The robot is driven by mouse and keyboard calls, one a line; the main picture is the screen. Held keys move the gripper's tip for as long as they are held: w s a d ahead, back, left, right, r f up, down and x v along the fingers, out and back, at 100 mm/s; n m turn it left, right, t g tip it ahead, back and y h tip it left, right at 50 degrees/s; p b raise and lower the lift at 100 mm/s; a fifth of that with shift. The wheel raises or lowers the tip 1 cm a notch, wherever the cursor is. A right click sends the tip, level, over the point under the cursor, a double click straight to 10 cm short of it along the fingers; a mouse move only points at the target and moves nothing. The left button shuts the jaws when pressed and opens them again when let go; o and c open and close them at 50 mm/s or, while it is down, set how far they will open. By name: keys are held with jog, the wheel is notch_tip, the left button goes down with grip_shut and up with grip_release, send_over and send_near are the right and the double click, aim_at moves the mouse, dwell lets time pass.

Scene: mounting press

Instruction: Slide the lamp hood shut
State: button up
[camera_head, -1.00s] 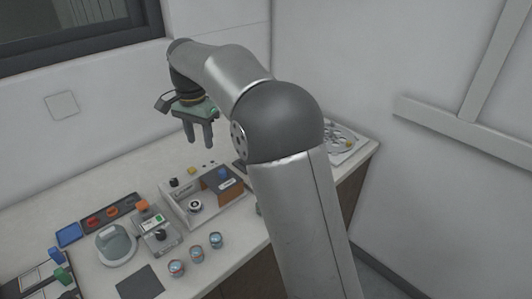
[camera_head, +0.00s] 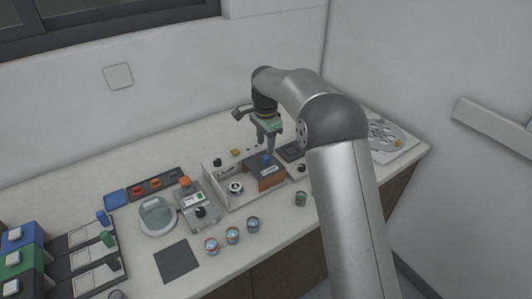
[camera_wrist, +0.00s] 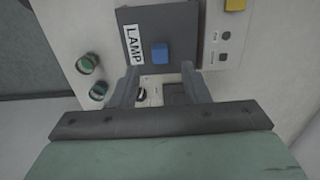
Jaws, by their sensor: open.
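The lamp hood (camera_wrist: 188,20) is a dark grey cover with a white LAMP label (camera_wrist: 132,45) and a blue knob (camera_wrist: 160,53) in the wrist view. In the head view the blue knob (camera_head: 267,160) stands on the hood, above a brown front face (camera_head: 271,180) of the light-coloured unit (camera_head: 236,202). My gripper (camera_head: 268,143) is open, pointing down just above and behind the knob in the head view. In the wrist view my gripper (camera_wrist: 162,75) has its two fingers spread apart, with the knob showing between and beyond their tips. I see no contact with the knob.
A round dial (camera_head: 236,187) sits on the unit left of the hood. Several small jars, including one (camera_head: 253,224), stand in front. A lidded round device (camera_head: 157,215) is to the left. A white plate with a disc (camera_head: 385,137) lies at the right.

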aim_at(266, 157)
jog(key=shift+f+p, duration=0.35)
jog(key=shift+f, duration=2.35)
grip_shut()
